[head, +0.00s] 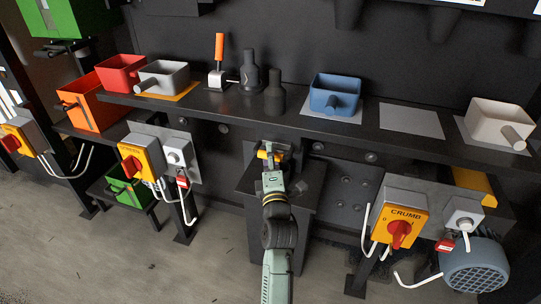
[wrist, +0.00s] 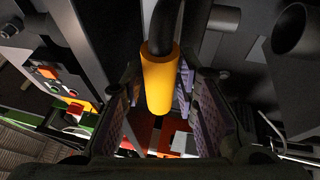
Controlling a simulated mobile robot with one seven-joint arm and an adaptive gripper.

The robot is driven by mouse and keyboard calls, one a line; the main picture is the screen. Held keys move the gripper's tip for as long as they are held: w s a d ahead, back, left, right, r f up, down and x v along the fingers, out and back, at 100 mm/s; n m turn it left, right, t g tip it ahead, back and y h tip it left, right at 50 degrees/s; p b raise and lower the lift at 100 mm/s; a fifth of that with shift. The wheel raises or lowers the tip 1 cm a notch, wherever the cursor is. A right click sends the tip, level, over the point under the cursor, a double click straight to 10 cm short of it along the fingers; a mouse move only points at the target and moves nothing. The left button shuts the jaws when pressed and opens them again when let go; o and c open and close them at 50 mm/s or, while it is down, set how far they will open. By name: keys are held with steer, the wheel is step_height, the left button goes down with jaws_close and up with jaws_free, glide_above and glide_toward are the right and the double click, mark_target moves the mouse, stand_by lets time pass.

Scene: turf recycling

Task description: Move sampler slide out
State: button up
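A yellow cylindrical handle on a dark bent bar, which looks like the sampler slide's handle (wrist: 160,82), is in the middle of the wrist view. In the head view a small yellow part (head: 264,155) shows at my gripper, below the front edge of the shelf. My gripper (head: 272,152) reaches it from the front; in the wrist view its two padded fingers (wrist: 160,112) stand on either side of the handle, apart, with visible gaps. The slide's body and its mounting are mostly hidden behind my gripper and arm.
A dark shelf (head: 240,110) runs above my gripper, bearing a blue scoop bin (head: 334,92), a white bin (head: 497,118) and dark bottles (head: 274,94). Yellow switch boxes stand left (head: 141,158) and right (head: 400,218), with cables. A blue motor (head: 474,268) is at lower right.

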jaws_close()
steer(key=shift+s, duration=0.1)
stand_by(0.4)
